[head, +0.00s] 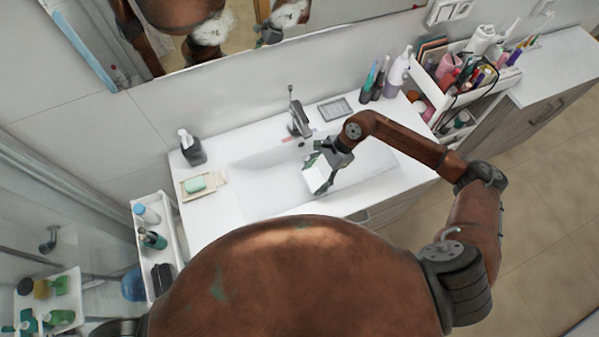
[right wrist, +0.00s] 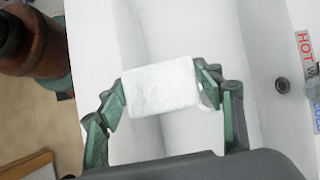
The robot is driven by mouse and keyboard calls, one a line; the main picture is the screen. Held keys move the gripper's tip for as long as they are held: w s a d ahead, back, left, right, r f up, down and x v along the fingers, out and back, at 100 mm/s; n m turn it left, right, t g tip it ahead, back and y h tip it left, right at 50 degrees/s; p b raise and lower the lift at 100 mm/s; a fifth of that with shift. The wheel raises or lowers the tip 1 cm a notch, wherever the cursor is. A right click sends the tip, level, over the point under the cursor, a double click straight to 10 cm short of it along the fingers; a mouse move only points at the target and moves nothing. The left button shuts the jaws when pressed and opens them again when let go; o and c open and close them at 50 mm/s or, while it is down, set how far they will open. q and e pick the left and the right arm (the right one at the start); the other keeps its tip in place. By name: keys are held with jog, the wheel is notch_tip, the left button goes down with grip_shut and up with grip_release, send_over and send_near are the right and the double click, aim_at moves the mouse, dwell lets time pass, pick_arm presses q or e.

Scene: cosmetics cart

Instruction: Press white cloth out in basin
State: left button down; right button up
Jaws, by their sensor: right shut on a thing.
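The white cloth (right wrist: 161,87) is a small folded block between the two green fingers of my right gripper (right wrist: 163,98), which is shut on it. In the head view the cloth (head: 318,174) hangs tilted from my right gripper (head: 325,158), over the white basin (head: 262,178). The basin's inner surface also shows behind the cloth in the right wrist view. I cannot tell whether the cloth touches the basin. My left gripper does not show in the head view.
The tap (head: 298,115) stands behind the basin. A soap dish (head: 197,187) and a dark dispenser (head: 190,147) are on the left of the counter. Bottles (head: 397,72) and a loaded cart (head: 465,75) are at the right. The drain (right wrist: 282,85) is clear.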

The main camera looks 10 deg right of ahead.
jog(key=a+m, duration=0.1)
jog(key=m+t+p, duration=0.1)
jog(key=m, duration=0.1)
jog(key=shift+w+a+r+t, duration=0.1)
jog(key=shift+a+t, duration=0.2)
jog(key=shift+a, duration=0.05)
jog(key=shift+w+a+m+t, duration=0.1)
jog(key=shift+a+m+t, duration=0.3)
jog(key=shift+m, duration=0.4)
jog(key=a+m+t, duration=0.1)
jog(key=m, duration=0.1)
pick_arm(q)
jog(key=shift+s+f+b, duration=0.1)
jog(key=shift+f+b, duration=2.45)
jog(key=shift+b, duration=0.65)
pick_arm(e)
jog(key=m+t, duration=0.1)
jog(key=m, duration=0.2)
send_near(296, 193)
jog(key=shift+h, duration=0.4)
jog(key=shift+w+a+f, duration=0.25)
jog(key=shift+a+f, duration=0.35)
jog(key=shift+f, duration=0.05)
jog(key=shift+w+a+f, duration=0.3)
jog(key=shift+a+f, duration=0.25)
jog(key=shift+f, duration=0.1)
jog(key=shift+w+a+f, duration=0.25)
jog(key=shift+a+f, duration=0.35)
jog(key=shift+f, duration=0.05)
